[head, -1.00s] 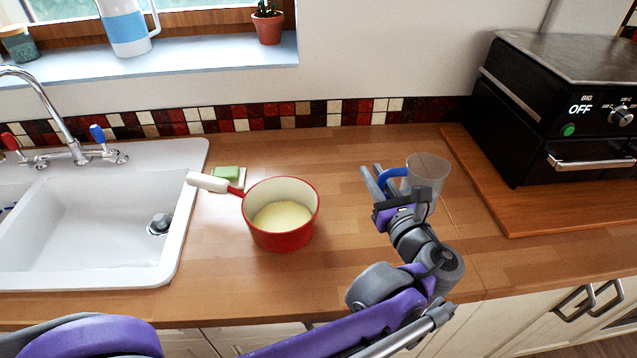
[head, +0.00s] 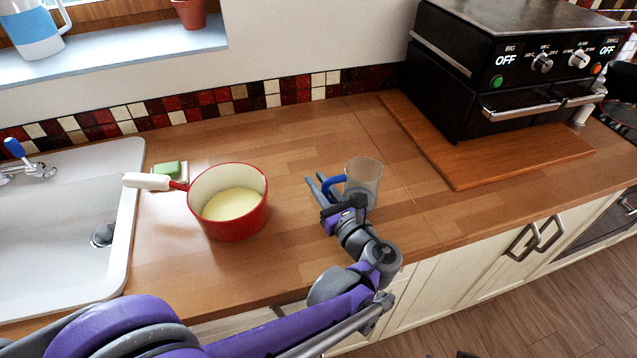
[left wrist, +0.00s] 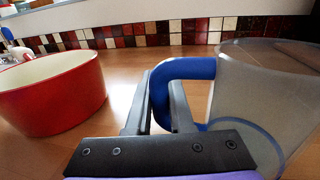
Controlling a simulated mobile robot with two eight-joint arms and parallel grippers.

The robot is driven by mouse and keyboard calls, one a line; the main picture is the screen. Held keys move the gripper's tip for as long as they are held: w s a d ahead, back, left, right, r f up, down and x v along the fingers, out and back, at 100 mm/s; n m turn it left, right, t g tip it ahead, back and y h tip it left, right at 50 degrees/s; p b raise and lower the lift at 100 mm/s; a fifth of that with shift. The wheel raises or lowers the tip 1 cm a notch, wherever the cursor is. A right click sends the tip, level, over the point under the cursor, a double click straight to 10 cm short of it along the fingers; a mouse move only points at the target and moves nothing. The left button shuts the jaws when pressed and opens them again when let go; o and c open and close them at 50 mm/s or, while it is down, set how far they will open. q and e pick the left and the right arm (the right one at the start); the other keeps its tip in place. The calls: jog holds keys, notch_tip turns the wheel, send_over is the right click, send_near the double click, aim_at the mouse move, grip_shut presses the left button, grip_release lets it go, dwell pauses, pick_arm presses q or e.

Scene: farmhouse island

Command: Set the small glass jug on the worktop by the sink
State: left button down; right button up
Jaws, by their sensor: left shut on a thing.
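The small glass jug (head: 366,178) is see-through grey with a blue handle (head: 333,183). It is upright over the worktop (head: 290,255), right of the red pot; I cannot tell whether its base touches the wood. My left gripper (head: 318,187) is shut on the blue handle, on the jug's left side. In the left wrist view the jug (left wrist: 255,95) is at the right, with its handle (left wrist: 180,68) between my fingers (left wrist: 160,105). The white sink (head: 65,225) is at the far left. My right gripper is not in view.
A red pot (head: 238,222) with pale yellow contents stands between sink and jug, its white handle toward the sink. A green sponge (head: 167,169) lies by the sink. A black oven (head: 500,75) stands on a wooden board (head: 480,172) at right. Worktop between pot and jug is clear.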

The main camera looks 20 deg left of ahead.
pick_arm(q)
jog(key=c, duration=1.2)
grip_release()
jog(key=shift+f, duration=0.15)
jog(key=o, duration=0.4)
jog(key=shift+r, duration=0.25)
jog(key=v, duration=1.2)
